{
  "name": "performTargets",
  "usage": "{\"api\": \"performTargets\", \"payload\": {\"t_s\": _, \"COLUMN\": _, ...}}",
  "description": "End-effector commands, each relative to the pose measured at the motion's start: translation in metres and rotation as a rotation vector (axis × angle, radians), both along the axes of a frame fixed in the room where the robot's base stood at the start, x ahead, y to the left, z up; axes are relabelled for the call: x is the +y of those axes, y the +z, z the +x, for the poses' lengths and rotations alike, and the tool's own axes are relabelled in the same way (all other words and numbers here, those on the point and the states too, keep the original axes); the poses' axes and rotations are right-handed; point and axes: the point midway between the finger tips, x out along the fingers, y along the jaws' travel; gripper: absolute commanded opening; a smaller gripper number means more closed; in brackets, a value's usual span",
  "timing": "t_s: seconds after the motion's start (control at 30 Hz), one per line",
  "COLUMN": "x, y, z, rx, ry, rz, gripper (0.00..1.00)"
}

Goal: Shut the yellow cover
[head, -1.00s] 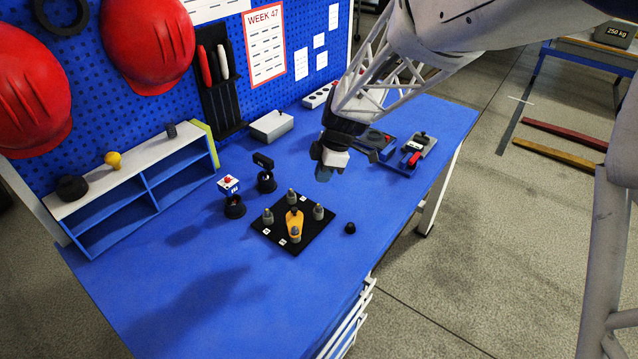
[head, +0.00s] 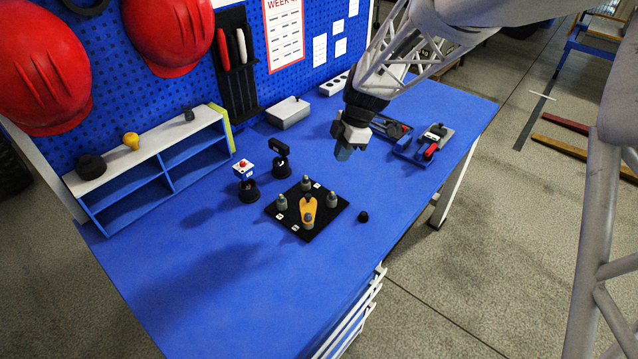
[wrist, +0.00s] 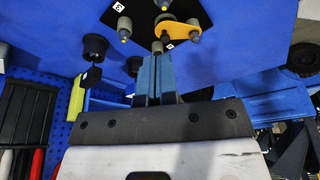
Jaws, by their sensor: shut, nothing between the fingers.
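The yellow cover (head: 304,209) is a small flat teardrop-shaped piece on a black square plate (head: 330,214). It lies among several short grey posts, with a dark knob at its far end and a grey post at its near end. In the wrist view the yellow cover (wrist: 178,30) shows beyond my fingertips, with grey posts beside it. My gripper (head: 344,153) is above the table, behind and to the right of the plate, apart from the cover. Its blue fingers (wrist: 155,72) are together and empty. What lies under the cover is hidden.
A black knob (head: 364,217) stands right of the plate. A red-button box (head: 244,169) and a black stand (head: 281,167) are behind-left. A grey box (head: 288,112), a blue shelf (head: 165,158) and devices with a red handle (head: 430,148) stand farther off. The front table is clear.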

Motion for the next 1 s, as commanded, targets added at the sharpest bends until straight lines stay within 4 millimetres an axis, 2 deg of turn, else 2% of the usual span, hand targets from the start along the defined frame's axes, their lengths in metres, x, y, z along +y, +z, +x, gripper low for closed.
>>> {"api": "performTargets", "payload": {"t_s": 0.37, "x": 0.0, "y": -0.001, "z": 0.0, "rx": 0.0, "ry": 0.003, "rz": 0.0, "gripper": 0.0}}
{"api": "performTargets", "payload": {"t_s": 0.57, "x": 0.003, "y": -0.009, "z": -0.001, "rx": 0.001, "ry": 0.003, "rz": 0.001, "gripper": 0.0}}
{"api": "performTargets", "payload": {"t_s": 0.77, "x": 0.009, "y": -0.03, "z": -0.002, "rx": 0.001, "ry": 0.003, "rz": 0.001, "gripper": 0.0}}
{"api": "performTargets", "payload": {"t_s": 1.0, "x": 0.018, "y": -0.064, "z": -0.005, "rx": 0.002, "ry": 0.003, "rz": 0.0, "gripper": 0.0}}
